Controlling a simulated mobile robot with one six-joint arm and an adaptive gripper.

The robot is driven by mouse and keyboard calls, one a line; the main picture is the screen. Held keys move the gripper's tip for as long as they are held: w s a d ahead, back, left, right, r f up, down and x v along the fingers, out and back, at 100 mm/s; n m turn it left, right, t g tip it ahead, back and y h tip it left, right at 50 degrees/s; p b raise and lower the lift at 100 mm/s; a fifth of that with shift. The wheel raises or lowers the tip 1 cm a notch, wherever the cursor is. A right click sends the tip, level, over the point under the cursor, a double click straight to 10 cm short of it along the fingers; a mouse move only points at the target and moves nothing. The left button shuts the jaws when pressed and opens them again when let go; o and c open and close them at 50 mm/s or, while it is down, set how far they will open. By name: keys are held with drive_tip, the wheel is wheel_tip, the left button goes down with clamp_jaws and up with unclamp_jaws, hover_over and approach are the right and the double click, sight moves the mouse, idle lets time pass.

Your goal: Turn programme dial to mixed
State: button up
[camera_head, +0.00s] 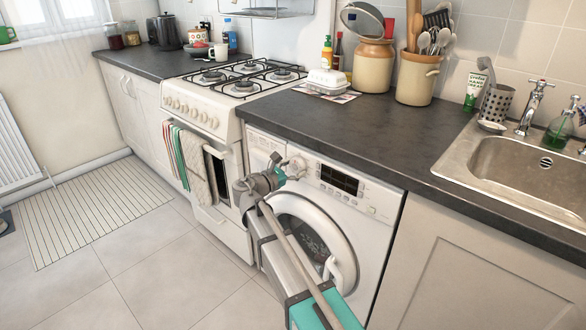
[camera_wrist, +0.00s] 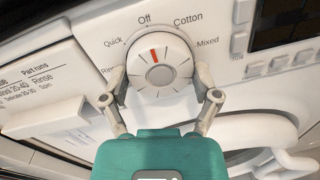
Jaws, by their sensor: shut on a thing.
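The programme dial (camera_wrist: 160,70) is a round, white knob with a red mark on the washing machine's (camera_head: 378,204) white front panel. Its red mark points up towards "Off" in the wrist view. "Cotton" and then "Mixed" (camera_wrist: 207,41) are printed to the right of "Off", and "Quick" is to the left. The dial (camera_head: 298,164) also shows small in the head view. My gripper (camera_wrist: 163,90) is shut on the dial, with one finger on its left side and one on its right. In the head view my gripper (camera_head: 283,174) is at the panel, below the counter edge.
The dark worktop (camera_head: 400,135) overhangs just above the panel. A display (camera_head: 340,179) and small buttons are right of the dial. The round washer door (camera_head: 318,232) is below, behind my arm. The cooker (camera_head: 205,105) with hanging towels stands to the left.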

drive_tip(key=shift+w+a+r, duration=0.1)
drive_tip(key=shift+w, duration=0.05)
drive_tip(key=m, duration=0.3)
drive_tip(key=shift+m+p, duration=0.3)
drive_tip(key=shift+p, duration=0.05)
drive_tip(key=m, duration=0.4)
drive_tip(key=shift+w+r+y+p, duration=0.1)
drive_tip(key=shift+r+y+p, duration=0.05)
drive_tip(key=shift+y+p, duration=0.25)
drive_tip(key=m, duration=0.3)
drive_tip(key=shift+m, duration=0.4)
drive_tip(key=shift+r+m+y+p, duration=0.1)
drive_tip(key=shift+m+y+p, duration=0.25)
drive_tip(key=shift+m, duration=1.35)
